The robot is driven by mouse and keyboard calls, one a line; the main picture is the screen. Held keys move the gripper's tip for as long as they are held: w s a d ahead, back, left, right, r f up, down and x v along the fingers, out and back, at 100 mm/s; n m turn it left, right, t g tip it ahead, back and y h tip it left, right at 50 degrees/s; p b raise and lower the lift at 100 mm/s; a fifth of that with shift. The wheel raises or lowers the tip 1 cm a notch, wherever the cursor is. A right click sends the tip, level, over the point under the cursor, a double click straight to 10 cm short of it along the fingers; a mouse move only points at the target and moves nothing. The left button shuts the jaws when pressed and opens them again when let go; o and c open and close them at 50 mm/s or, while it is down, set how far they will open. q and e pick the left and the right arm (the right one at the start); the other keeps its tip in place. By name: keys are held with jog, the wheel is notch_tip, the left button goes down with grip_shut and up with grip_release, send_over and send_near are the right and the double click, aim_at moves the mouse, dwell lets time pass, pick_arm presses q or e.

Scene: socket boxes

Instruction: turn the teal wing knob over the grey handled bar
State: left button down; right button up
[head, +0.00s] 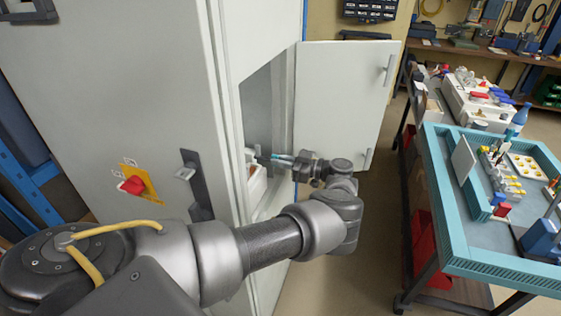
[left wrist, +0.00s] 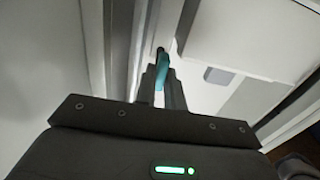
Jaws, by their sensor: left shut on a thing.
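My left gripper (head: 279,159) reaches into the open cabinet from the right side of the opening. In the left wrist view its two narrow fingers (left wrist: 162,80) are shut on the teal wing knob (left wrist: 162,68), which shows as a slim upright teal piece between the tips. In the head view the knob is too small to tell apart from the fingertips. I cannot make out the grey handled bar clearly in either view. My right gripper is not in view.
The open cabinet door (head: 345,100) stands behind my left wrist. A red switch on a yellow plate (head: 140,182) and a dark handle (head: 196,182) are on the cabinet's near face. A teal-rimmed workbench (head: 470,255) with small parts is at the right. Open floor lies between.

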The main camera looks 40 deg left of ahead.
pick_arm(q)
jog(key=n+b, duration=0.1)
jog(key=n, duration=0.5)
jog(key=n+b, duration=0.1)
jog(key=n, duration=1)
jog(key=shift+s+d+f+n+b, duration=0.1)
jog(key=shift+s+f+n+b, duration=0.2)
jog(key=shift+b, duration=0.1)
dwell(0.3)
jog(key=c, duration=1.5)
grip_release()
jog(key=shift+w, duration=0.1)
